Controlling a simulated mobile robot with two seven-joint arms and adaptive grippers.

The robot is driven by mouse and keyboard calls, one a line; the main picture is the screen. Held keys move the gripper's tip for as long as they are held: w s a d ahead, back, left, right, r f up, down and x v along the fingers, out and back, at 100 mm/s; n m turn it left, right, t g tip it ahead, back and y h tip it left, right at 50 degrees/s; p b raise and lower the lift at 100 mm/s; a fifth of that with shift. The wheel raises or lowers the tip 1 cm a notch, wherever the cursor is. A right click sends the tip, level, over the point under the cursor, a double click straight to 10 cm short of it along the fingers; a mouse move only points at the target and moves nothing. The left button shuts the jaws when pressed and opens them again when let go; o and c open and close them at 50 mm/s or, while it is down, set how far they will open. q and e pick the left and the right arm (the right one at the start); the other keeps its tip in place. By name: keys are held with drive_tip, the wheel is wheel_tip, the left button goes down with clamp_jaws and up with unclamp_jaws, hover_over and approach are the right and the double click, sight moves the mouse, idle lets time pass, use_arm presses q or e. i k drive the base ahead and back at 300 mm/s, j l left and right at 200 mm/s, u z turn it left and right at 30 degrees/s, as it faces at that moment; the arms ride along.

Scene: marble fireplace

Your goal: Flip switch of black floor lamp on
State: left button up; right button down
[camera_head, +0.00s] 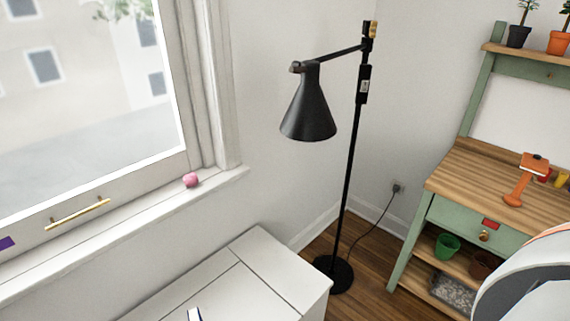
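The black floor lamp (351,161) stands in the corner between the window wall and the green workbench. Its cone shade (309,109) hangs from an arm to the left of the pole and points down. A small black box with a pale patch (363,87) sits on the upper pole and looks like the switch; its setting is too small to tell. No glow shows at the shade. The round base (333,274) rests on the wood floor. Neither of my grippers is in view, though a rounded white and dark part at the lower right seems to be mine.
A white cabinet (262,262) stands in front of the lamp, left of its base. A green workbench (481,183) with an orange tool and pots stands at the right. A cord runs to the wall outlet (398,188). A pink object (191,180) sits on the windowsill.

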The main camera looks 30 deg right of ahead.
sight(365, 84)
drive_tip(key=l+z, duration=0.45)
drive_tip(key=l, duration=0.25)
drive_tip(key=l+z, duration=0.4)
drive_tip(key=l, duration=0.3)
